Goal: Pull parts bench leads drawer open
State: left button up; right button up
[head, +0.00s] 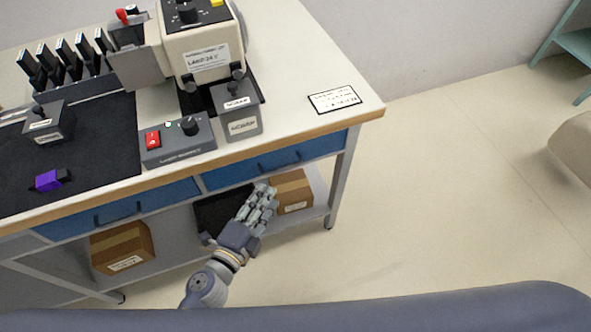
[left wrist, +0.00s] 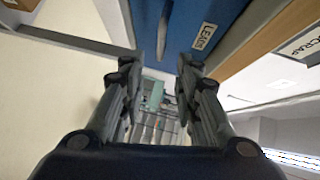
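The leads drawer has a blue front (head: 318,146), under the right part of the bench top, and looks shut. Its dark handle (head: 265,166) shows on the front. In the left wrist view the blue front (left wrist: 225,15) carries a white label reading LEADS (left wrist: 204,36). My left gripper (head: 266,190) is just below and in front of this drawer, near the handle. In the left wrist view the gripper (left wrist: 172,65) has its fingers apart with a gap between them. I cannot tell whether they touch the handle. My right gripper is not in view.
A second blue drawer (head: 165,194) is at the left. The bench top holds a lamp unit (head: 195,50), a grey supply box (head: 180,145) and a purple part (head: 47,180). Cardboard boxes (head: 122,246) sit on the lower shelf.

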pick_arm(q)
jog(key=x, duration=1)
jog(key=shift+w, duration=0.3)
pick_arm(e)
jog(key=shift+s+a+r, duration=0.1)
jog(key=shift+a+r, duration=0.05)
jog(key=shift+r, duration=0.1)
pick_arm(q)
grip_shut()
